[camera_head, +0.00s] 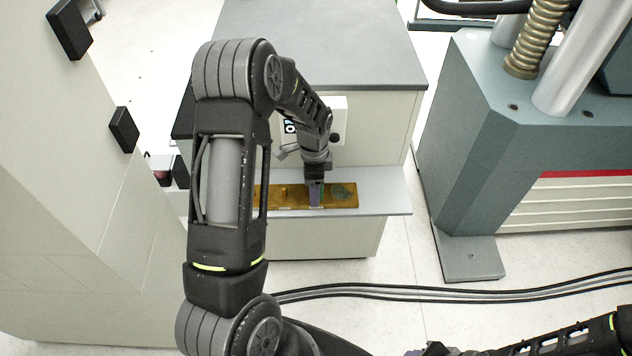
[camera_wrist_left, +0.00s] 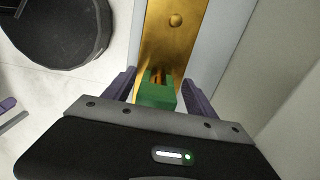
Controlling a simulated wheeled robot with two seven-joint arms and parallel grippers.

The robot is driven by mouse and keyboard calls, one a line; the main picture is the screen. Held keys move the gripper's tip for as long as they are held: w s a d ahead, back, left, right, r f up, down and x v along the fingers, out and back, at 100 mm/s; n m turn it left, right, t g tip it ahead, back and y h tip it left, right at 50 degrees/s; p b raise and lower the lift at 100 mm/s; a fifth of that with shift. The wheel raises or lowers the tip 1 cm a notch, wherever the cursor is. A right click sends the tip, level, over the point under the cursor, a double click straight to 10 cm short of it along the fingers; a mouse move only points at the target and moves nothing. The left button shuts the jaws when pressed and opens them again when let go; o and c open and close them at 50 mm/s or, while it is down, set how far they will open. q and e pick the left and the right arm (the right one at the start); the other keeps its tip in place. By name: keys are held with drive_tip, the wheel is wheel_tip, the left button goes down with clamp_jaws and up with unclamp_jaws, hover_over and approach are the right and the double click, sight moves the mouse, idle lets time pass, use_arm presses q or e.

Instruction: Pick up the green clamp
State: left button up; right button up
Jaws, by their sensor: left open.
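The green clamp (camera_wrist_left: 157,93) is a small blocky piece on the gold plate in the left wrist view. My left gripper (camera_wrist_left: 160,78) is open, with one purple finger on each side of the clamp. Small gaps seem to show between fingers and clamp. In the head view my left gripper (camera_head: 315,198) points down at the gold plate (camera_head: 268,196), and I cannot make out the clamp behind it. My right arm enters at the bottom right; only a dark and purple bit of its gripper (camera_head: 428,350) shows at the lower edge.
The gold plate lies on a grey shelf (camera_head: 385,200) of a cabinet with a dark top (camera_head: 320,40). A testing machine (camera_head: 480,130) stands right. Cables (camera_head: 400,290) cross the floor.

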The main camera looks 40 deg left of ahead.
use_arm(q)
drive_tip(key=shift+c, duration=0.2)
idle(0.4)
clamp_jaws()
idle(0.5)
drive_tip(key=shift+r, duration=0.15)
wheel_tip(320, 180, up, 18)
drive_tip(key=b, duration=0.1)
drive_tip(key=shift+b, duration=0.4)
idle(0.7)
